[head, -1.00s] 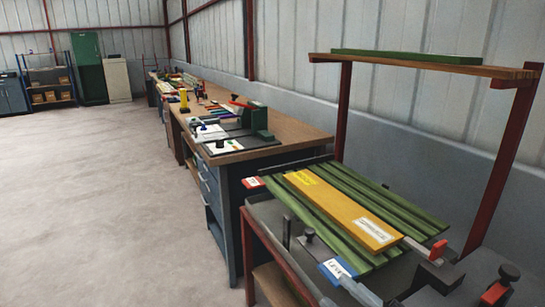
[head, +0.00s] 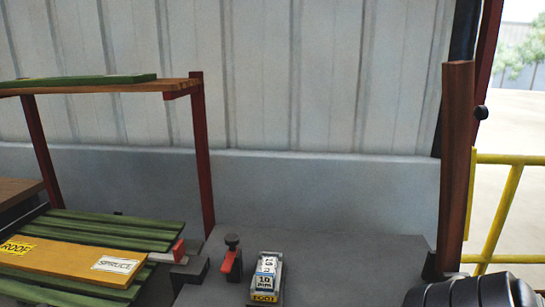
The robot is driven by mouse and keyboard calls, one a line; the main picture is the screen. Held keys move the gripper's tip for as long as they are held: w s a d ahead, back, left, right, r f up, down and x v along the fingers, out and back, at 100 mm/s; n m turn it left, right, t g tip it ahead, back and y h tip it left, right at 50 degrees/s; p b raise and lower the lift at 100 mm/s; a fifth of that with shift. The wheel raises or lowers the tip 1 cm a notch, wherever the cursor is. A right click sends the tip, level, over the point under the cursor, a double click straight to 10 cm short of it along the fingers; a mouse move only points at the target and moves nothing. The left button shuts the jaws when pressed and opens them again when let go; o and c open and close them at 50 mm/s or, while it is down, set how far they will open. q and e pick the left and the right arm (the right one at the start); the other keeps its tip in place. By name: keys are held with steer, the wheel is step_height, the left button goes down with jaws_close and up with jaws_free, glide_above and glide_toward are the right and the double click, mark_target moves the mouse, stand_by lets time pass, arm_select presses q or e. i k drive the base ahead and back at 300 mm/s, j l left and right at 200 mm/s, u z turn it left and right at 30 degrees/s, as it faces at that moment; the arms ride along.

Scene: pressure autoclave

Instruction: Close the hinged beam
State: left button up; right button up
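A reddish-brown beam (head: 457,165) stands upright at the right of the head view, by the edge of the wall. It looks like the hinged beam in its raised position. Its foot is at a dark bracket (head: 433,268) at the end of the grey bench top (head: 340,262). A small black knob (head: 481,112) shows just right of the beam; I cannot tell whether it is fixed to it. Neither of my grippers is in view.
Green slats and a yellow board (head: 70,268) lie at the left. A red-and-black clamp (head: 231,260) and a labelled block (head: 266,280) sit on the bench. A dark ribbed shape (head: 470,291) fills the lower right corner. A yellow railing (head: 508,200) stands behind.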

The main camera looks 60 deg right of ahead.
mark_target(459, 157)
steer(key=k+l+z, duration=0.1)
steer(key=z, duration=0.35)
steer(key=k+l+z, duration=0.1)
steer(key=z, duration=0.35)
steer(key=k+l+z, duration=0.15)
steer(key=z, duration=0.3)
steer(key=l+z, duration=0.2)
steer(key=z, duration=0.25)
steer(key=l+z, duration=0.65)
steer(key=i+l+u, duration=0.1)
steer(key=l+u, duration=0.6)
steer(key=i+l+u, duration=0.15)
steer(key=l, duration=0.15)
steer(key=l+z, duration=0.25)
steer(key=l, duration=0.5)
steer(key=i+l+z, duration=0.2)
steer(key=l, duration=0.5)
steer(key=k, duration=0.1)
